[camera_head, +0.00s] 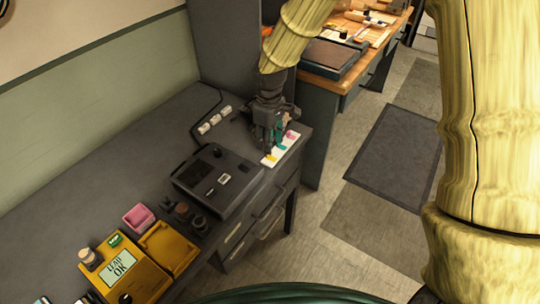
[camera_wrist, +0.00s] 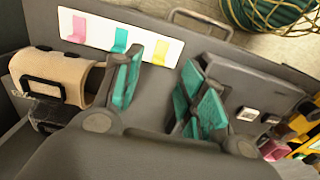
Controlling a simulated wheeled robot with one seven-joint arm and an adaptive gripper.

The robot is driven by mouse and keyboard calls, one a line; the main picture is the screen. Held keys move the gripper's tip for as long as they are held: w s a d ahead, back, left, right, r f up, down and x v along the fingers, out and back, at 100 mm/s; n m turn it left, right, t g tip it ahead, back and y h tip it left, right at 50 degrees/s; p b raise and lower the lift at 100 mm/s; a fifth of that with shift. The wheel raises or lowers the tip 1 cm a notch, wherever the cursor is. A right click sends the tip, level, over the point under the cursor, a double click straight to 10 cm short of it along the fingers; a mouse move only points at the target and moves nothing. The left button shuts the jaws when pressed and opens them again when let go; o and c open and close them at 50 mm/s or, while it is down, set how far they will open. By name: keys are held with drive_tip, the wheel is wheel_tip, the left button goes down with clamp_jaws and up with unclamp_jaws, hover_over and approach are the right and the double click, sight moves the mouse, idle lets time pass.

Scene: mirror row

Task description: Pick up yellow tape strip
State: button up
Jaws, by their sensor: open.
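The yellow tape strip (camera_wrist: 160,52) is at one end of a white card (camera_wrist: 98,32), with a teal strip (camera_wrist: 120,40) in the middle and a pink strip (camera_wrist: 78,28) at the other end. In the head view the card (camera_head: 267,163) lies at the desk's right end, with the yellow strip (camera_head: 272,157) at its near end. My gripper (camera_wrist: 162,70) is open, with teal pads and nothing visible between the fingers. In the wrist view the yellow strip shows just beyond the gap between them. My gripper (camera_head: 270,148) hangs over the card and partly hides it; its exact height is unclear.
A black boxy device (camera_head: 218,182) stands just left of the card. Small white blocks (camera_head: 214,120) lie behind it. A pink bin (camera_head: 138,216) and a yellow device (camera_head: 120,268) are farther left.

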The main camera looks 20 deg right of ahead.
sight(269, 157)
drive_tip(key=shift+w+f, duration=0.4)
drive_tip(key=shift+f, duration=0.1)
drive_tip(key=shift+s+f+p, duration=0.4)
drive_tip(key=shift+s+f, duration=0.05)
drive_tip(key=shift+f, duration=0.35)
drive_tip(key=f, duration=0.2)
drive_tip(key=shift+w+f, duration=0.3)
drive_tip(key=shift+f, duration=0.1)
drive_tip(key=shift+s, duration=0.2)
drive_tip(key=shift+w, duration=0.1)
drive_tip(key=c, duration=0.7)
